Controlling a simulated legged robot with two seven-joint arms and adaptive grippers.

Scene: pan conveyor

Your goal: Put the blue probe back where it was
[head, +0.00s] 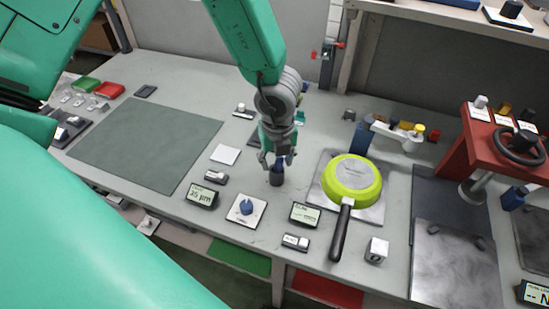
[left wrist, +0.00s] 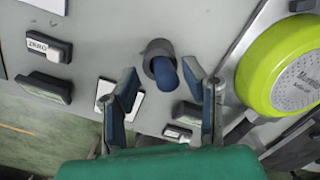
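The blue probe (left wrist: 165,74) stands in a dark grey cup (left wrist: 154,50) on the bench, with its rounded blue end sticking out. In the head view the cup (head: 276,177) is directly below my left gripper (head: 279,158), which hides most of the probe. In the left wrist view my left gripper (left wrist: 163,98) has its fingers spread, one on each side of the probe's end. I see a gap on both sides and no clear contact. My right gripper is in neither view.
A lime-green pan (head: 352,178) lies upside down on a metal plate to the right of the gripper. A blue knob on a white plate (head: 241,216), small displays (head: 202,195) and blocks stand in front. A grey-green mat (head: 145,143) leaves free room at left.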

